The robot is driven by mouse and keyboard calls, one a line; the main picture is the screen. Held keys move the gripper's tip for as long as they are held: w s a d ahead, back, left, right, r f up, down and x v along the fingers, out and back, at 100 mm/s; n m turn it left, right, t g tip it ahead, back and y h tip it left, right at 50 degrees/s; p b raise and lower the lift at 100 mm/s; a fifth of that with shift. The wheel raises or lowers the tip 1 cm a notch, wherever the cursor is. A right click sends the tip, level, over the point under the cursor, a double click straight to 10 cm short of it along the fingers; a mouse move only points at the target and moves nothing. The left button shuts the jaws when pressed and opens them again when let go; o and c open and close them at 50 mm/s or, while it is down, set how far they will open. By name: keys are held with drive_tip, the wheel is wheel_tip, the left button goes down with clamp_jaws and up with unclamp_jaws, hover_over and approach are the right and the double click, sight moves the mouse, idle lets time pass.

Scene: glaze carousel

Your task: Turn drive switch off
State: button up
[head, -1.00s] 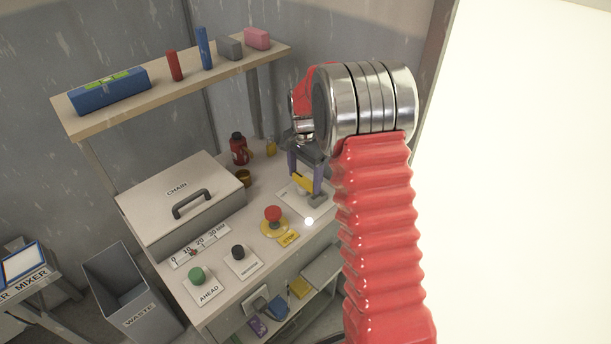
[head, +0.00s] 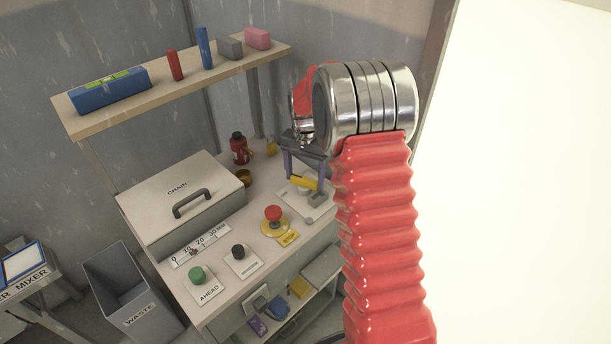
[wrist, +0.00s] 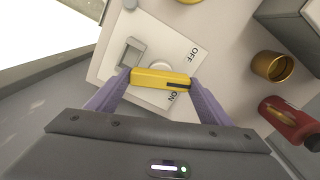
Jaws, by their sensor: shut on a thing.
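The drive switch is a pale plate (wrist: 112,75) lettered OFF and ON, with a yellow handle (wrist: 160,80) and a grey block (wrist: 130,53). My gripper (wrist: 157,83) is shut on the yellow handle, one purple finger at each end. The handle lies nearer the ON lettering than the OFF lettering in the wrist view. In the head view the handle (head: 303,184) shows between my fingers over the plate (head: 298,201) on the bench. Part of the switch under the handle is hidden.
A red stop button (head: 273,213) on a yellow base stands left of the switch. Black (head: 238,251) and green (head: 197,274) buttons sit further left. A brass cup (head: 243,177), a red bottle (head: 239,150) and a chain box (head: 178,205) stand behind.

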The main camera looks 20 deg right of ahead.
drive_tip(key=n, duration=0.7)
drive_tip(key=shift+w+r, duration=0.15)
drive_tip(key=shift+w, duration=0.1)
drive_tip(key=n, duration=0.6)
drive_tip(key=shift+n, duration=0.4)
drive_tip(key=o, duration=1.1)
drive_tip(key=shift+s, duration=0.1)
drive_tip(key=shift+c, duration=0.2)
